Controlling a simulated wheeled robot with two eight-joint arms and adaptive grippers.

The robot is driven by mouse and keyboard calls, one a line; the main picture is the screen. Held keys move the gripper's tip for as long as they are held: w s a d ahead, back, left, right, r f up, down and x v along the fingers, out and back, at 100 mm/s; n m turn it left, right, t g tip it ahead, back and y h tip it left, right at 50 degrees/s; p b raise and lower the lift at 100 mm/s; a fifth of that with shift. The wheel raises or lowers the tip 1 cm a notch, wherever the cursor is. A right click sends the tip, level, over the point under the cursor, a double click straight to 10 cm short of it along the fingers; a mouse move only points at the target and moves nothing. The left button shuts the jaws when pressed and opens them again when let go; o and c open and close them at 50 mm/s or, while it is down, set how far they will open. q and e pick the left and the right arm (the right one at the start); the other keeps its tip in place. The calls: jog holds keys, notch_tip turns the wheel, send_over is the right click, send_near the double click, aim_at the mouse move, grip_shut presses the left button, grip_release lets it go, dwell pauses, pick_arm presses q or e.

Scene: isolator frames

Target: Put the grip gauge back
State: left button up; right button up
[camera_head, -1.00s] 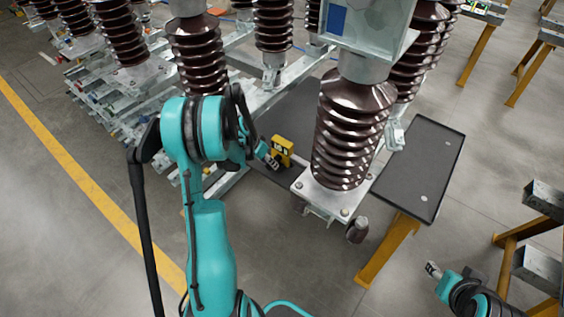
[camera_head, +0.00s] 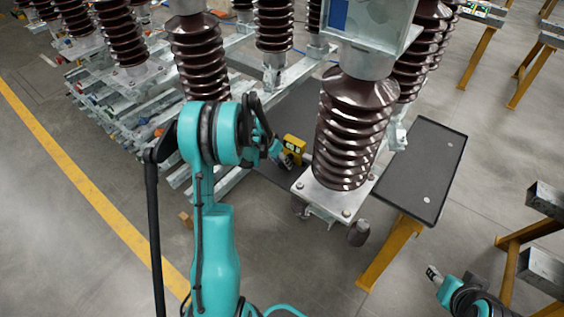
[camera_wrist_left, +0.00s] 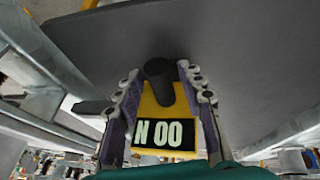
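The grip gauge (camera_head: 294,144) is a small yellow block with a black display, left of the big brown insulator.
The ribbed brown insulator (camera_head: 352,135) on a metal plate (camera_head: 335,200) stands close right of the gauge. A dark tray (camera_head: 425,165) with two pale spots is further right, by a yellow leg (camera_head: 388,255). Steel rails (camera_head: 235,85) lie behind. Open floor is at left.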

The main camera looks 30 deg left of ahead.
pick_arm(q)
jog(key=shift+r, duration=0.15)
jog(key=p+v, duration=0.4)
jog(key=v, duration=0.8)
jog(key=shift+a, duration=0.1)
